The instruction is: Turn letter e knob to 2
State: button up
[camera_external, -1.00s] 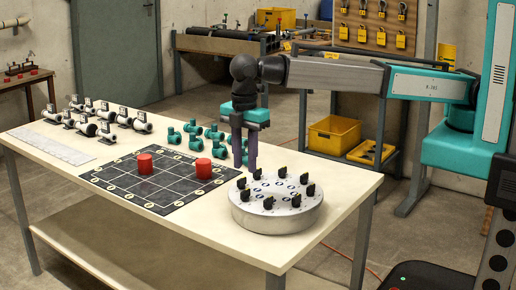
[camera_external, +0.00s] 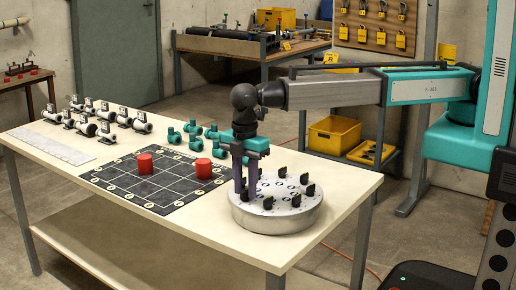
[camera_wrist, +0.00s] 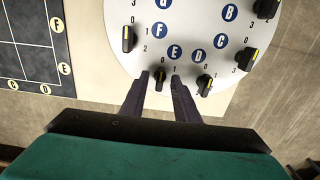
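A round grey dial plate (camera_external: 275,218) with several black knobs stands at the table's right end; it fills the top of the wrist view (camera_wrist: 185,15). Blue discs mark letters, with small numbers beside each knob. The letter E disc (camera_wrist: 174,52) has a black knob (camera_wrist: 159,85) just below it, its yellow mark pointing up, roughly toward a 0. My gripper (camera_wrist: 160,78) is open, its dark fingers on either side of this knob; whether they touch it I cannot tell. In the external view my gripper (camera_external: 243,190) points down at the plate's left edge, partly hiding knobs there.
Neighbouring knobs stand close: one by F (camera_wrist: 128,39) to the left, one by D (camera_wrist: 205,84) to the right. A black grid mat (camera_external: 125,183) with two red cylinders (camera_external: 203,168) lies left. Green pipe fittings (camera_external: 192,127) stand behind.

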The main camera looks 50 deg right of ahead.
grip_shut()
jog(key=shift+m, duration=0.4)
jog(key=m+b, duration=0.1)
jog(key=m, duration=0.4)
jog(key=shift+b, duration=0.35)
jog(key=m+b, duration=0.1)
jog(key=m, duration=1)
jog(key=shift+a+m+b, duration=0.1)
jog(key=shift+m+b, duration=0.2)
jog(key=shift+b, duration=0.1)
jog(key=m, duration=0.6)
jog(key=shift+w, duration=0.1)
jog(key=shift+r+m, duration=0.1)
jog(key=shift+m, duration=0.2)
